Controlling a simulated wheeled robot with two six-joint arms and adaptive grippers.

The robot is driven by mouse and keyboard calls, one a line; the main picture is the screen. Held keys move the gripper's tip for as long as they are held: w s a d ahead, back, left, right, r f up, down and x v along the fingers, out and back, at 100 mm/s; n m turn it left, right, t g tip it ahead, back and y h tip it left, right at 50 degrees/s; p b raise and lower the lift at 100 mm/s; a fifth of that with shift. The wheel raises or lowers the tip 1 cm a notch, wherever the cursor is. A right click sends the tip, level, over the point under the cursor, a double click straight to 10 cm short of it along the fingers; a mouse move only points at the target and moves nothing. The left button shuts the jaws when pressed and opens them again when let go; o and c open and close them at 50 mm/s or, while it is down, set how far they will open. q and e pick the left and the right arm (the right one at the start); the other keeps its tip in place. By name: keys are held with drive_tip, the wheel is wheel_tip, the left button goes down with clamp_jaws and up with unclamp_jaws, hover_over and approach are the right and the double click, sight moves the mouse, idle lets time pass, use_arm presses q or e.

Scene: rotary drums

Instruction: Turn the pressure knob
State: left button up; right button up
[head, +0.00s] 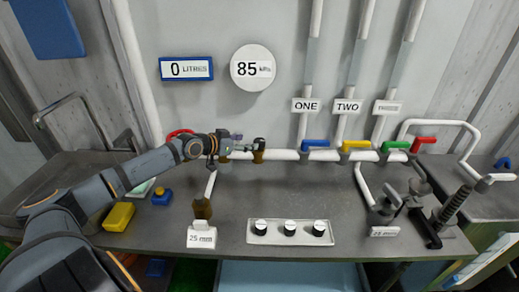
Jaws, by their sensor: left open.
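A small knob with a dark top and brownish body (259,150) stands on the white horizontal pipe at the back of the bench; I take it to be the pressure knob. My left gripper (237,144) is open and points right, its fingertips just left of this knob. I cannot tell whether they touch it. The gripper hides part of the pipe behind it. A round white gauge (253,68) on the wall above reads 85, with a small unit that looks like kPa. My right gripper is not in view.
Blue (316,143), yellow (356,144) and green (396,145) valve handles line the pipe to the right. A panel with three black-and-white knobs (290,232) lies in front. A brown fitting (202,208) stands behind a 25 mm label. The bench middle (300,190) is clear.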

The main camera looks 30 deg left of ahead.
sight(258, 141)
use_arm(q)
drive_tip(key=b+x, duration=0.4)
drive_tip(key=x, duration=0.4)
drive_tip(key=shift+a+f, duration=0.15)
drive_tip(key=shift+f, duration=0.05)
drive_tip(key=shift+w+f, duration=0.1)
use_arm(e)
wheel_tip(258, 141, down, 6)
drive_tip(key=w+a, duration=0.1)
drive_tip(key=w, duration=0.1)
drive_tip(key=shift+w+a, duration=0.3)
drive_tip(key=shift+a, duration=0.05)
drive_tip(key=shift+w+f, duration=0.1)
